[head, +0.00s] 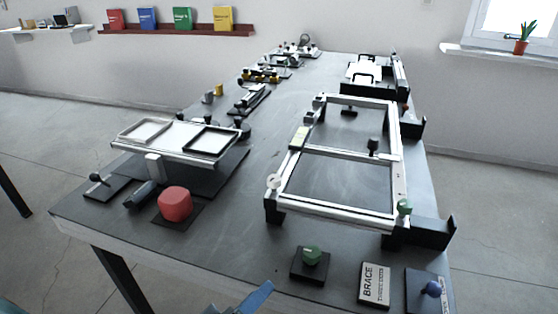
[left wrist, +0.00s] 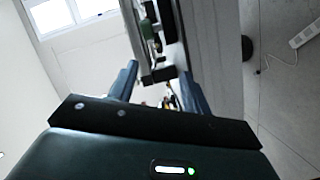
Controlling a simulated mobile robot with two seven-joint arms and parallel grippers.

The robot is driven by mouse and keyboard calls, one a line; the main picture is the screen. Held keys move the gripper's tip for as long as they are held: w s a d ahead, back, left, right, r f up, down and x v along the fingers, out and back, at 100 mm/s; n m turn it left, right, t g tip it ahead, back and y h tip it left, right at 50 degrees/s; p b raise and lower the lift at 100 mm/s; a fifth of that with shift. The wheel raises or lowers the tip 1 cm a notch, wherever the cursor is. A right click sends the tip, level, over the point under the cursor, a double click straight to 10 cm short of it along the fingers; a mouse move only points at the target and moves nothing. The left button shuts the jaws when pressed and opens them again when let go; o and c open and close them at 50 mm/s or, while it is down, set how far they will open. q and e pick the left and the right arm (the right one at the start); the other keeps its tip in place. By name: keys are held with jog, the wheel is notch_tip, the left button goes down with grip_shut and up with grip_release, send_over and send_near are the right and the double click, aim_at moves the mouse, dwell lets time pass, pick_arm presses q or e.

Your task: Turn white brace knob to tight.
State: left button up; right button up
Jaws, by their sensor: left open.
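A white knob (head: 273,181) sits at the near left corner of a pale rectangular frame (head: 335,212), which stands raised on the dark table. Its pointer setting is too small to read. A plate lettered BRACE (head: 374,284) lies at the table's near right. My left gripper (head: 240,302) shows only in part at the bottom edge of the head view, below and nearer than the white knob, and apart from it. In the left wrist view the left gripper (left wrist: 160,82) has its two blue fingers apart, with nothing seen between them up close. My right gripper is not in view.
A green knob (head: 404,207) is at the frame's near right corner. Another green knob (head: 312,255), a blue knob (head: 432,288) and a red block (head: 175,204) stand near the front. A tray fixture (head: 180,150) stands left. The table between it and the frame is clear.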

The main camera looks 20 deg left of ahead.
pick_arm(q)
jog(key=w+a+r+n+t+p, duration=0.2)
jog(key=w+r+n+p, duration=0.2)
jog(key=r+n, duration=0.55)
jog(key=n+y+p, duration=0.3)
jog(key=n+p, duration=0.1)
jog(key=n, duration=1.3)
send_near(271, 185)
jog(key=shift+m, duration=0.35)
jog(key=w, duration=0.3)
jog(key=w+d, duration=0.1)
jog(key=w, duration=0.3)
jog(key=w+d, duration=0.1)
jog(key=w, duration=0.3)
jog(key=shift+w+f+p, duration=0.1)
jog(key=shift+w+p, duration=0.1)
jog(key=shift+p, duration=0.2)
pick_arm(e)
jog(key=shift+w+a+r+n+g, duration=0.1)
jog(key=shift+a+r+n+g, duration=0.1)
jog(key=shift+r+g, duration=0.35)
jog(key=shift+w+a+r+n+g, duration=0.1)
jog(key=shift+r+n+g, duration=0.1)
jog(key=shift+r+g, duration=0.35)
pick_arm(q)
jog(key=c, duration=0.9)
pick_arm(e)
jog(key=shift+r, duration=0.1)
